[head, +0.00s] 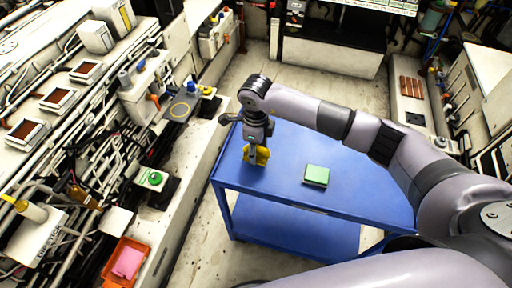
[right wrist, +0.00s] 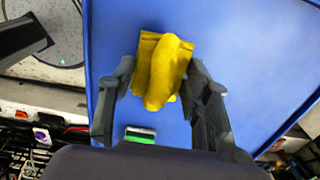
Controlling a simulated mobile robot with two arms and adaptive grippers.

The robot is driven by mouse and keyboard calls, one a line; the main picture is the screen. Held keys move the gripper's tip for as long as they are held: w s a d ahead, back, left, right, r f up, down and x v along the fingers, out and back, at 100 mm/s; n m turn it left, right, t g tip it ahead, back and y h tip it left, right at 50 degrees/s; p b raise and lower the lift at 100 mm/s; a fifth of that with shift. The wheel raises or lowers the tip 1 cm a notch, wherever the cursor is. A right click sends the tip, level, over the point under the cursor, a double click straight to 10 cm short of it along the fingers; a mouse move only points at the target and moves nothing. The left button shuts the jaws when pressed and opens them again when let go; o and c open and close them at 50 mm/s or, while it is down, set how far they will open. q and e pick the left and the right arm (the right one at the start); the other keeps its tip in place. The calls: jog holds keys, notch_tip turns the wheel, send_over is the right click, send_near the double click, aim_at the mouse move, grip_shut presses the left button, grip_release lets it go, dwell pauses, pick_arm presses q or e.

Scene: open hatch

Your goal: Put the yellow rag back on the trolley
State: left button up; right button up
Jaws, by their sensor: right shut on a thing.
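The yellow rag (head: 257,155) is at my right gripper (head: 256,147), over the left end of the blue trolley's top (head: 285,155). In the right wrist view the rag (right wrist: 162,72) is bunched between the two dark fingers of my right gripper (right wrist: 160,85), with the blue trolley top (right wrist: 245,50) behind it. The gripper is shut on the rag. I cannot tell whether the rag touches the trolley top. My left gripper is not in view.
A green block-like sponge (head: 317,175) lies on the trolley top, right of the rag. An orange tray (head: 113,283) with a pink item (head: 127,263) is at the lower left. Pipes and machinery line the left side. Bare floor (head: 245,75) lies behind the trolley.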

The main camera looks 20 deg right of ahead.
jog(key=shift+f+b, duration=1.45)
jog(key=shift+f, duration=0.4)
jog(key=shift+f, duration=0.25)
jog(key=o, duration=1.3)
jog(key=shift+c, duration=0.2)
jog(key=shift+r, duration=0.15)
